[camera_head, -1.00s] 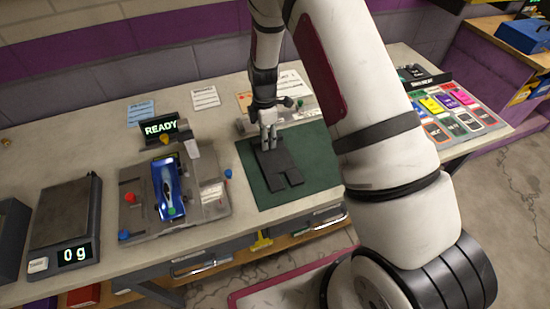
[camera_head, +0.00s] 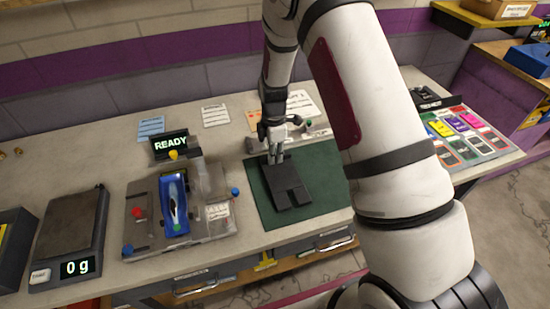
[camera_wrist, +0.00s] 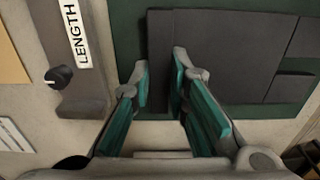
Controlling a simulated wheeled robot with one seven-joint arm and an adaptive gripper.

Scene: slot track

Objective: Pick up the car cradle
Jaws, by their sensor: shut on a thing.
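The car cradle (camera_head: 287,186) is a flat dark block with a notch at its near end and a raised strip at its far end. It lies on, or very close above, the green mat (camera_head: 322,162); I cannot tell whether there is a gap. My gripper (camera_head: 275,153) points down at the cradle's far end. In the wrist view, the fingers of my gripper (camera_wrist: 161,78) straddle the raised strip of the cradle (camera_wrist: 235,50) and are shut on it. The inner contact faces are partly hidden.
Left of the mat stands a grey fixture (camera_head: 205,230) with a blue car (camera_head: 174,203) and a READY display (camera_head: 171,145). Further left is a scale (camera_head: 70,235) reading 0 g. A LENGTH gauge (camera_wrist: 80,60) lies beside the mat. Coloured cards (camera_head: 460,125) lie at the right.

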